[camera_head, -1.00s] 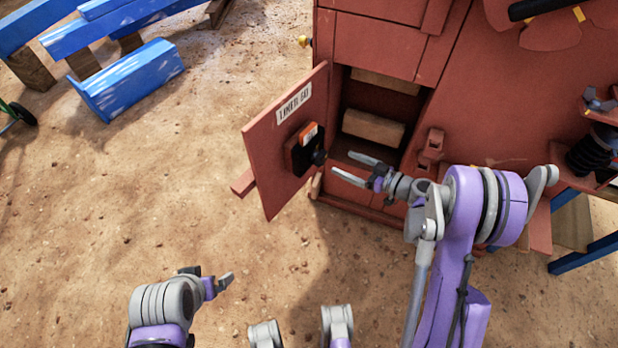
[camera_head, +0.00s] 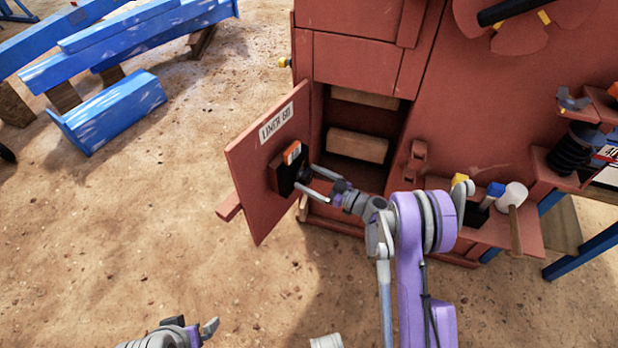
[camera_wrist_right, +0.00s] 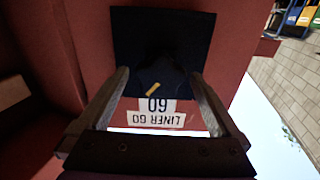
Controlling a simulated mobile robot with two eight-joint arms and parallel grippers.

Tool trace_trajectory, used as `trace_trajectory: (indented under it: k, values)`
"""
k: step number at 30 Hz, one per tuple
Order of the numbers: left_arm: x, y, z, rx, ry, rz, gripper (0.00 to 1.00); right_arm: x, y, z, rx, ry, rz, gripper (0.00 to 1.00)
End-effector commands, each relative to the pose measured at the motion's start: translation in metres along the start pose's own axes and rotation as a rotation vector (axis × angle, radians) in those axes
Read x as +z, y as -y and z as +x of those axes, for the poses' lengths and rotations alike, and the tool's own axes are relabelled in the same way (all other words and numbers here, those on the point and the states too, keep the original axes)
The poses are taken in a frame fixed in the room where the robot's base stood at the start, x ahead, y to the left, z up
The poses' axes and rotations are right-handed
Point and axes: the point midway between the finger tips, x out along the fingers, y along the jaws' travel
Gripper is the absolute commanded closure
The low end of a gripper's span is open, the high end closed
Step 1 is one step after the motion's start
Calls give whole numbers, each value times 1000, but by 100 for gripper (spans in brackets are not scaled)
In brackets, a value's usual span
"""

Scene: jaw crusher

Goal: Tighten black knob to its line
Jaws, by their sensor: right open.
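The black knob (camera_head: 304,174) sits on a dark plate (camera_head: 283,177) on the open red door (camera_head: 252,170). In the right wrist view the knob (camera_wrist_right: 160,74) is dark and blurred, with a short yellow mark (camera_wrist_right: 153,89) on it. My right gripper (camera_head: 309,179) is open, its fingers on either side of the knob; I cannot tell whether they touch it. The right wrist view shows both fingers (camera_wrist_right: 159,78) spread. An upside-down tag reading 60 (camera_wrist_right: 157,105) is beside the knob. I cannot make out the target line. My left gripper (camera_head: 210,328) is partly cut off at the bottom edge.
The door carries a white LINER GO label (camera_head: 276,123). The open red cabinet (camera_head: 360,180) holds wooden blocks (camera_head: 357,146). A mallet (camera_head: 513,200) and other tools stand on a red shelf at right. Blue beams (camera_head: 110,115) lie at upper left. Sandy ground is clear between.

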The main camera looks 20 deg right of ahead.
Motion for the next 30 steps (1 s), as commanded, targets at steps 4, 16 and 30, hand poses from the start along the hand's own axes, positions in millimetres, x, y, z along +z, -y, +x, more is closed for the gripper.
trace_trajectory:
  k: [4, 16, 30]
  values:
    - [0, 0, 1, 0, 0, 0, 0, 0, 0, 8, 0, 0, 0, 1]
    - [0, 0, 0, 0, 0, 0, 0, 0, 0, 8, 0, 1, 0, 28]
    - [0, 0, 1, 0, 0, 0, 0, 0, 0, 8, 0, 1, 5, 87]
